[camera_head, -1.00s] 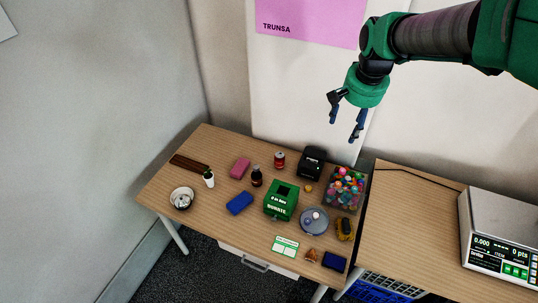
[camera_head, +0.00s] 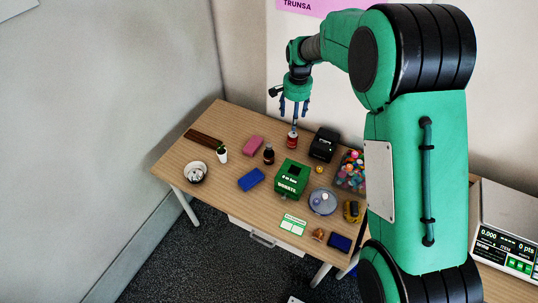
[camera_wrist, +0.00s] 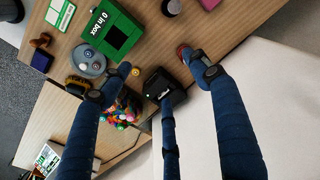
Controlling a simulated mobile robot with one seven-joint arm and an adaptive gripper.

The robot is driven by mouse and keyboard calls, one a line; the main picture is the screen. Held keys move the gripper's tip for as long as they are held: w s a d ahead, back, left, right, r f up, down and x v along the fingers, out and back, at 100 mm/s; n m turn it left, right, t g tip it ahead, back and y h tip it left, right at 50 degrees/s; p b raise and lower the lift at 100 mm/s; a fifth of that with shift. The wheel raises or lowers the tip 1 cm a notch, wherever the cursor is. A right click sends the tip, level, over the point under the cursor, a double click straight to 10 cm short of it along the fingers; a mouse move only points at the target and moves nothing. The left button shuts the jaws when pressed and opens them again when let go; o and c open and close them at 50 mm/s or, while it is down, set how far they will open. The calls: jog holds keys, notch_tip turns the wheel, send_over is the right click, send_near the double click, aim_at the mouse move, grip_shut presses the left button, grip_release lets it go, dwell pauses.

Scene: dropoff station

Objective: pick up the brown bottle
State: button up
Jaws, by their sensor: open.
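The brown bottle (camera_head: 268,155) is small and dark and stands upright on the wooden table, left of the green donation box. A dark shape at the top edge of the wrist view looks like the same bottle (camera_wrist: 171,7), partly cut off. My gripper (camera_head: 294,112) is open and empty. It hangs fingers down above the back of the table, up and to the right of the bottle in the head view and apart from it. In the wrist view the blue fingers of my gripper (camera_wrist: 160,78) are spread.
A red can (camera_head: 292,139) stands close right of the bottle, below my fingers. The green box (camera_head: 291,180), pink block (camera_head: 253,145), blue block (camera_head: 251,180) and black device (camera_head: 324,145) are around it. The wall is close behind the table.

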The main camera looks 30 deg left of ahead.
send_near(269, 153)
jog(key=shift+w+a+r+g+p, duration=0.15)
jog(key=shift+w+a+r, duration=0.25)
jog(key=shift+w, duration=0.2)
jog(key=shift+w+a+r+g+p, duration=0.15)
jog(key=shift+w+a+r, duration=0.1)
jog(key=shift+w+r, duration=0.25)
jog(key=shift+f, duration=0.1)
notch_tip(269, 153, down, 9)
jog(key=shift+r, duration=0.2)
jog(key=shift+f, duration=0.1)
jog(key=shift+s+d+f+b, duration=0.15)
jog(key=shift+f+b, duration=0.3)
jog(key=shift+f, duration=2.05)
